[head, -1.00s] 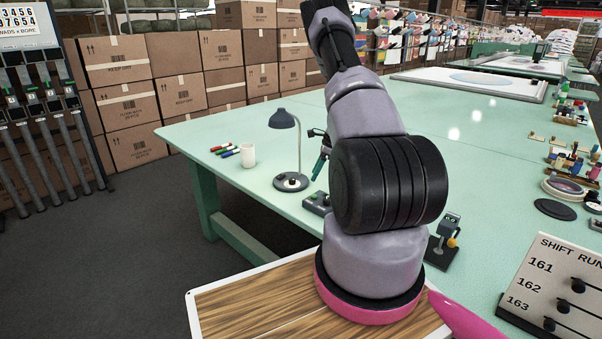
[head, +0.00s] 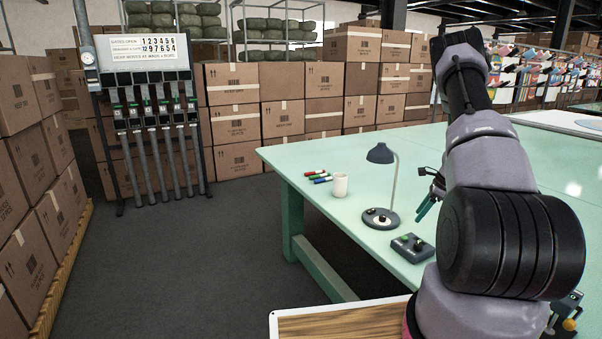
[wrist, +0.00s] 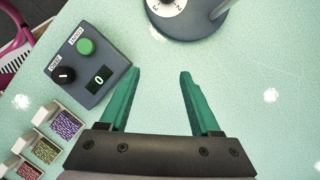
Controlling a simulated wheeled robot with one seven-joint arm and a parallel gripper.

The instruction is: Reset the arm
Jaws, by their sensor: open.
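My gripper (wrist: 155,100) has two green fingers spread apart with nothing between them, above the pale green table. In the head view my gripper (head: 427,203) shows only partly, beside my upper arm and to the right of the lamp. My arm rises and bends over the table at the right of the head view, hiding much of the table behind it. In the wrist view a grey control box (wrist: 88,62) with a green button, a black knob and a display reading 0 lies left of the fingers.
A desk lamp (head: 381,155) stands close by the gripper; its base (wrist: 185,15) is beyond the fingertips. A white mug (head: 340,185) and several markers (head: 318,176) lie farther left. Small containers of coloured bits (wrist: 45,150) sit lower left in the wrist view. Open floor lies left of the table.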

